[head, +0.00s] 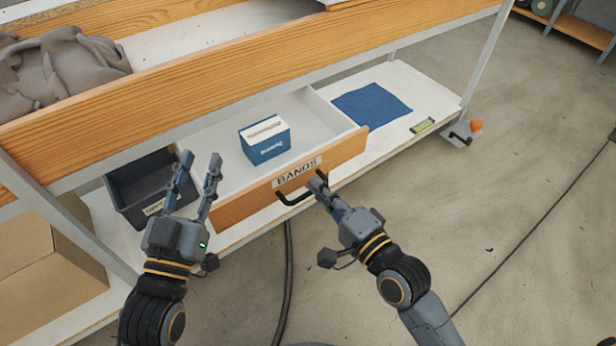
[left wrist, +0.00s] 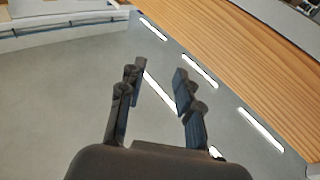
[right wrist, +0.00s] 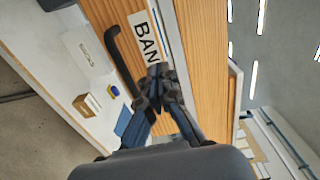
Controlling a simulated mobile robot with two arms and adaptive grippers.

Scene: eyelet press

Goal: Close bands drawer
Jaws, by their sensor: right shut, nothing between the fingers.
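The drawer labelled BANDS (head: 342,153) has a wooden front with a dark handle and stands pulled out from the lower level of the bench. A blue and white box (head: 265,142) is inside it. My right gripper (head: 318,183) is shut and empty at the drawer front, close to the right end of the handle (head: 290,198). In the right wrist view its closed fingers (right wrist: 157,75) overlap the BANDS label (right wrist: 146,38); whether they touch the front I cannot tell. My left gripper (head: 200,165) is open and empty, left of the drawer front.
A dark grey bin (head: 128,192) stands left of the drawer. A blue cloth (head: 372,105) and a small green level (head: 423,125) lie on the shelf to the right. A wooden bench rail (head: 240,75) runs above the drawer.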

